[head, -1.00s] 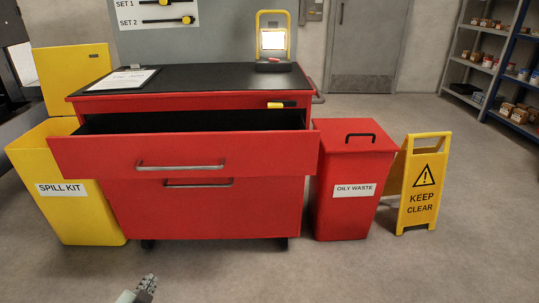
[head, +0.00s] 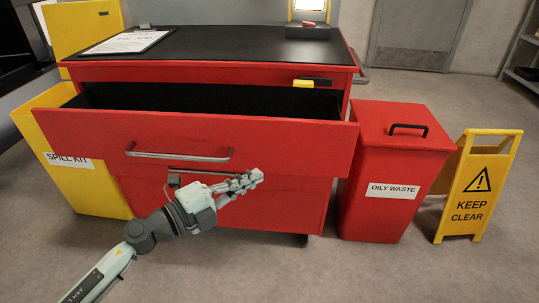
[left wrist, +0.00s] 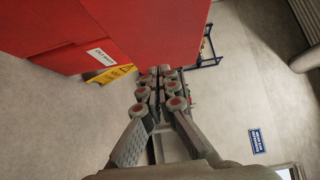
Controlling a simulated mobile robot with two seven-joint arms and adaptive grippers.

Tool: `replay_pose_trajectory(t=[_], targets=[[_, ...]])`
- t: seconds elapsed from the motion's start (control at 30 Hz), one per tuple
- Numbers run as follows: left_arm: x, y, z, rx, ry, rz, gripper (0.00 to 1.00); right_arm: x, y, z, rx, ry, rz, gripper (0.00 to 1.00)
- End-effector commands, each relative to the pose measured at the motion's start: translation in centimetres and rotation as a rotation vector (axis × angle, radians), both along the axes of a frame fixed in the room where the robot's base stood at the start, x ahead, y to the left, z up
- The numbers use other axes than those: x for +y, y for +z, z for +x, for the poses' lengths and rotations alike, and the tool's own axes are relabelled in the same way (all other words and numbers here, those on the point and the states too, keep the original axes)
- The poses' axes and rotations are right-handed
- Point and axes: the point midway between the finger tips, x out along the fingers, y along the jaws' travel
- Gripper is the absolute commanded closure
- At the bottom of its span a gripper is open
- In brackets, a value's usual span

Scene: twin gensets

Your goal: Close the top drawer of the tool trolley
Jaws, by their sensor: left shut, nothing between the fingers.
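The red tool trolley (head: 230,72) stands ahead of me with a black top. Its top drawer (head: 250,142) is pulled out, and its dark inside shows behind the red front. A grey bar handle (head: 180,155) sits on the drawer front. My left gripper (head: 252,180) is in front of the trolley, low before the drawer front and right of the handle. Its fingers are shut with nothing between them; the fingers (left wrist: 163,78) also show in the left wrist view beside a red surface. I cannot tell whether they touch the drawer. My right gripper is not in view.
A red oily waste bin (head: 375,215) and a yellow keep clear sign (head: 474,208) stand right of the trolley. A yellow spill kit bin (head: 95,195) stands on the left. A clipboard (head: 125,42) and work lamp (head: 308,32) are on the top. Front floor is clear.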

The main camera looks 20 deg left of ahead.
Motion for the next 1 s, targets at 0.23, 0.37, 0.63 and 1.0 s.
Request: replay_pose_trajectory(t=[0.23, 0.37, 0.63, 1.0], targets=[[-2.3, 0.1, 4.7, -0.004, 0.003, -0.001, 1.0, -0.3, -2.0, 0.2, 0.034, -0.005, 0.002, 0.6], [-1.7, -0.1, 6.4, -0.002, 0.002, -0.001, 1.0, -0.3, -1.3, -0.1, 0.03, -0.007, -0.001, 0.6], [-1.4, 0.0, 7.8, 0.0, 0.001, -0.001, 1.0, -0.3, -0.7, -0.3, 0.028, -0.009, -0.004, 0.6], [-1.3, 0.0, 8.1, 0.0, 0.002, -0.001, 1.0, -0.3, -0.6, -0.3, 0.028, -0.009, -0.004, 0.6]])
